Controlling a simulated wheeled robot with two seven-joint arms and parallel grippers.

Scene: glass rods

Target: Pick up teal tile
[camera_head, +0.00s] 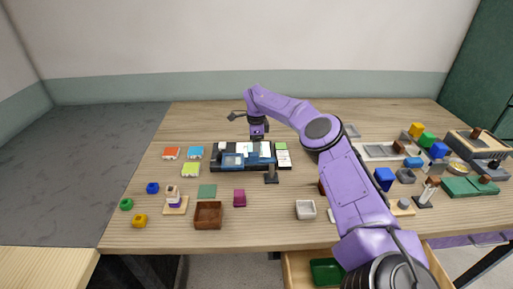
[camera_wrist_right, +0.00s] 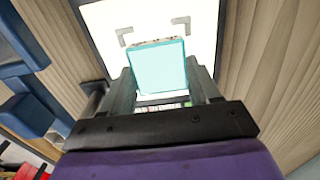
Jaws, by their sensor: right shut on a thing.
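The teal tile (camera_wrist_right: 158,68) is a light cyan square block between the two fingers of my right gripper (camera_wrist_right: 161,80) in the wrist view. The fingers press on its left and right sides. Behind it is a white lit panel (camera_wrist_right: 205,22) with dark corner marks. In the head view my right gripper (camera_head: 257,136) points down over the dark board at the table's middle, and the tile cannot be made out there. I cannot tell whether the tile touches the panel. My left gripper is not in view.
A blue device (camera_head: 245,161) stands at the front of the dark board, close to my gripper. Orange (camera_head: 171,153), blue (camera_head: 196,152) and lime (camera_head: 190,170) tiles lie to the left. A brown box (camera_head: 208,214) and white dish (camera_head: 305,209) are nearer the front edge.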

